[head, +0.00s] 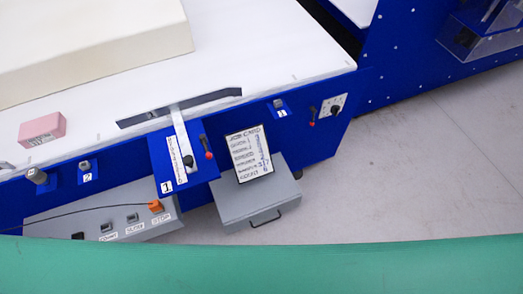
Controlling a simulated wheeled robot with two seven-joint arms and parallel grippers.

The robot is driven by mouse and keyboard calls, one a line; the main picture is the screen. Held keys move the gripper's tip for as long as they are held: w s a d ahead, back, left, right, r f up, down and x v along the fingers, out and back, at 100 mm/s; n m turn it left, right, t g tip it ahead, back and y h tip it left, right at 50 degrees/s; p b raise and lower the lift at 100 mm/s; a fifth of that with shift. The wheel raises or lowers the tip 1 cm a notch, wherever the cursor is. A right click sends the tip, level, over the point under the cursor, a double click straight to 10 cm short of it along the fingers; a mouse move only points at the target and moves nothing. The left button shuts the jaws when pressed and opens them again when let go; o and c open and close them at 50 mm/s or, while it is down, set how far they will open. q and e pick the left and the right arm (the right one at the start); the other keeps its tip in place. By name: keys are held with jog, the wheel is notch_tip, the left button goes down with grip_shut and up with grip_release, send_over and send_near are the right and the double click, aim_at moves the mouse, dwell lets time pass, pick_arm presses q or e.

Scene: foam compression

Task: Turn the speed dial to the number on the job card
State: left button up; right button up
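The job card (249,152) is a white, black-framed card with several lines of writing, standing tilted at the back of a grey box. Its title is readable, but most of the lines and numbers are too small to read surely. A white square plate with a small dark centre (332,106) is on the blue machine front at the right; it looks like a dial, but its marks and setting cannot be read. I cannot tell whether it is the speed dial. Neither of my grippers shows in the head view.
A grey control panel (100,215) with labelled switches and an orange part (155,206) is at lower left. The grey box (258,203) has a front handle. A red-tipped lever (208,154) stands near the card. A pink block (42,130) and cream foam (90,40) lie on the white table (240,60).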

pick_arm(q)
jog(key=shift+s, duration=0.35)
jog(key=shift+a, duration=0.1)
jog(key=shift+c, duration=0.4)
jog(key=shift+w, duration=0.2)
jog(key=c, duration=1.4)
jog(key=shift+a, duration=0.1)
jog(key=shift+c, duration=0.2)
